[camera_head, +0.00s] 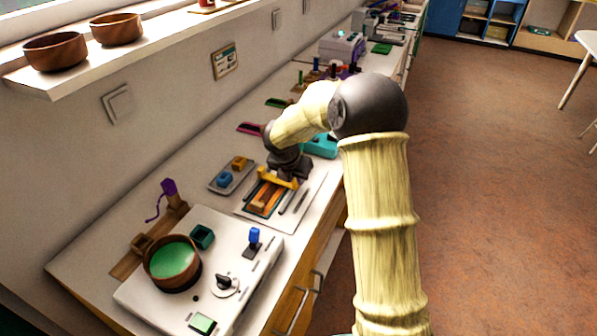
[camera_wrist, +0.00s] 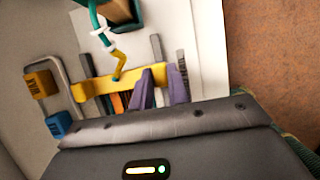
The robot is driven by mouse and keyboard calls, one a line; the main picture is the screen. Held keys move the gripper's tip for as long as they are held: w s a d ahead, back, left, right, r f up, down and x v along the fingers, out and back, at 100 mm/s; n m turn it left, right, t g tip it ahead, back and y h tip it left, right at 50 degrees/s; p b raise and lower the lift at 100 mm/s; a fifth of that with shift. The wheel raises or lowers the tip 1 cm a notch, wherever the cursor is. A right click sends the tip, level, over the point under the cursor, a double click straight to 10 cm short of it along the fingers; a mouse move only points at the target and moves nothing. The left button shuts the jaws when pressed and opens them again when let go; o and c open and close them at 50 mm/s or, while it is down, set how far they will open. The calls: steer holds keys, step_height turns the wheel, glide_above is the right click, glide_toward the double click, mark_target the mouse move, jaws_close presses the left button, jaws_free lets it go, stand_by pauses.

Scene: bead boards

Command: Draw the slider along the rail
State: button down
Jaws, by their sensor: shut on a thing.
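A yellow crossbar slider (camera_head: 277,178) lies across a flat white board (camera_head: 312,200) that has orange and dark strips and grey rods. In the wrist view the yellow slider (camera_wrist: 97,86) spans between grey rails (camera_wrist: 157,48). My gripper (camera_wrist: 160,92) has its two purple-grey fingers on either side of a yellow part of the slider, shut on it. The contact itself is partly hidden by the fingers. In the head view my dark wrist covers the far end of the board.
A tray (camera_head: 217,188) with a yellow and a blue block lies left of the board. Nearer stands a white panel (camera_head: 150,298) with a brown bowl (camera_head: 172,264), a blue lever (camera_head: 253,238) and a knob. A teal object (camera_head: 320,146) stands beyond my wrist.

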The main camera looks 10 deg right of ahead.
steer(key=s+a, duration=0.1)
steer(key=s, duration=0.1)
steer(key=s+a, duration=0.3)
steer(key=shift+s+a, duration=0.15)
steer(key=shift+s, duration=0.25)
steer(key=shift+s+a, duration=0.15)
steer(key=shift+s, duration=0.1)
steer(key=shift+f, duration=0.1)
steer(key=c, duration=1.6)
jaws_free()
steer(key=shift+s+a, duration=0.1)
steer(key=shift+r, duration=0.35)
steer(key=p+v, duration=0.3)
steer(key=v, duration=1.4)
steer(key=shift+p, duration=0.3)
